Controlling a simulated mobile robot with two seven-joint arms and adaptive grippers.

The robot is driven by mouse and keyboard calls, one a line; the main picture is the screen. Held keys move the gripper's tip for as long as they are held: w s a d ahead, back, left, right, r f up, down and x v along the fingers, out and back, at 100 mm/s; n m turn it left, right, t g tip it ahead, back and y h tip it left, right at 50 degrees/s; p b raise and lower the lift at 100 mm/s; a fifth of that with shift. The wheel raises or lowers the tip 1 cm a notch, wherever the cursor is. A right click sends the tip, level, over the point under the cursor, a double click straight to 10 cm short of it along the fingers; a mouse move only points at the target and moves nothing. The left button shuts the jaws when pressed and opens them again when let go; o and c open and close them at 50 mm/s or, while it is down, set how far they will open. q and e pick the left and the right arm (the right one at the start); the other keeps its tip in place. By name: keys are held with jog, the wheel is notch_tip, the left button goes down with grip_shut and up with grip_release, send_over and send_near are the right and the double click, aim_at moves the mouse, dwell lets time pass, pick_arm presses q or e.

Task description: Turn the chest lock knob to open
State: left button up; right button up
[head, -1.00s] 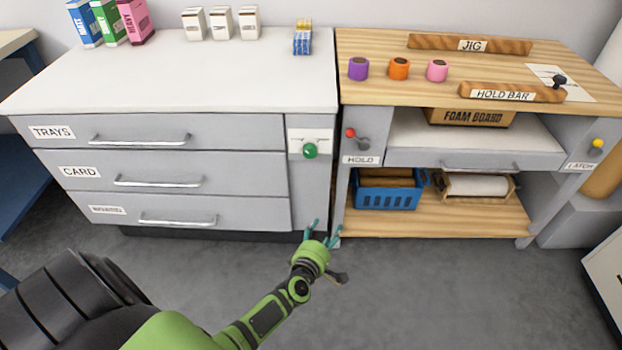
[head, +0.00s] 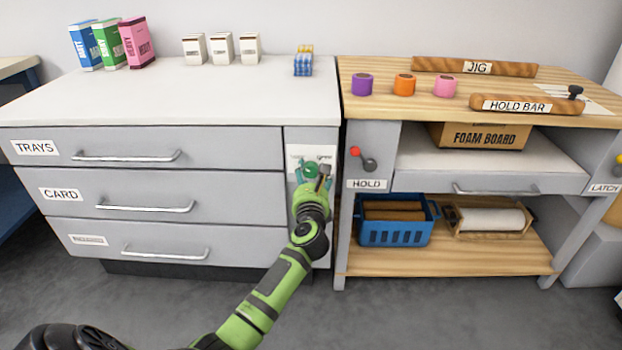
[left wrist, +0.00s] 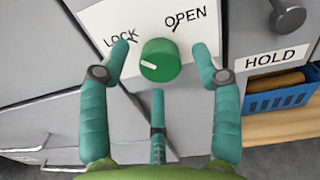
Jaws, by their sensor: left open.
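The chest lock knob is a round green knob (left wrist: 160,60) with a white pointer line, on a white plate (left wrist: 100,18) marked LOCK and OPEN. In the left wrist view its pointer lies toward the left, the LOCK side. In the head view the knob (head: 309,169) is partly hidden by my left gripper (head: 313,172). My left gripper is open in front of the knob. In the left wrist view its teal fingers (left wrist: 165,62) stand to either side of the knob, with a third finger below. I cannot tell whether any finger touches it. My right gripper is not in view.
The chest (head: 60,112) has drawers labelled TRAYS and CARD left of the knob. A workbench (head: 440,88) stands right, with a red-tipped HOLD lever (head: 362,160) close to my gripper. A blue basket (head: 395,233) sits on its lower shelf. The floor in front is clear.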

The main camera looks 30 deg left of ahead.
pick_arm(q)
jog(key=shift+w+a, duration=0.25)
jog(key=shift+w, duration=0.2)
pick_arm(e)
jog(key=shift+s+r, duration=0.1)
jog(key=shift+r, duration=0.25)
pick_arm(q)
jog(key=c, duration=1.1)
jog(key=shift+c, duration=0.2)
jog(key=shift+r, duration=0.1)
